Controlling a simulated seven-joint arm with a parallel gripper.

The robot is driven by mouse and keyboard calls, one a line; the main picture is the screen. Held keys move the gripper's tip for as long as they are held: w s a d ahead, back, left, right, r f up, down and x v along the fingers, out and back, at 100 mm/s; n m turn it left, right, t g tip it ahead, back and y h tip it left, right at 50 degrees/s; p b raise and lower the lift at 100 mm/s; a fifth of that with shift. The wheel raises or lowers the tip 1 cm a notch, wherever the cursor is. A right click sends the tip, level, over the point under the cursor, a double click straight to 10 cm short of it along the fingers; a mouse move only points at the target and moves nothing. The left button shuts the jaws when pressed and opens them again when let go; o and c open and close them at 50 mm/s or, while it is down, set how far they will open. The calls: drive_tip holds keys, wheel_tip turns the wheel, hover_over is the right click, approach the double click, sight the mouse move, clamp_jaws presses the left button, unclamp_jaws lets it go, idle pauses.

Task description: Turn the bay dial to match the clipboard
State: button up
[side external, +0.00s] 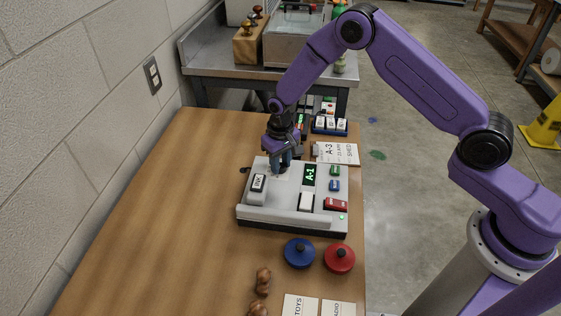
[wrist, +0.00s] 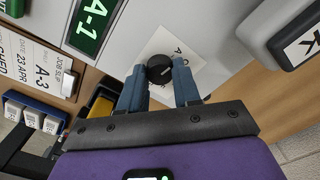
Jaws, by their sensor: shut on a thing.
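The bay dial (wrist: 160,69) is a small black knob with a pale pointer mark, on a white label plate on the grey console (side external: 262,213). My gripper (side external: 281,168) reaches down onto the console from above, its blue fingers on either side of the knob, shut on it. In the side view the fingers hide the dial. The green display (side external: 310,175) reads A-1; it also shows in the wrist view (wrist: 92,24). The clipboard slip (side external: 338,154) behind the console reads A-3; it also shows in the wrist view (wrist: 36,66). Most letters around the dial are hidden.
The console also carries a dark-labelled block (side external: 259,184), a white rocker (side external: 306,202) and a red switch (side external: 336,204). A blue disc (side external: 299,253) and a red disc (side external: 340,258) with knobs lie in front. A wall runs along the left. The table's left side is clear.

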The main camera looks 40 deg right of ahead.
sight(281, 166)
drive_tip(key=o, duration=1)
drive_tip(key=shift+o, duration=0.2)
wheel_tip(281, 166, up, 18)
drive_tip(key=shift+f, duration=0.25)
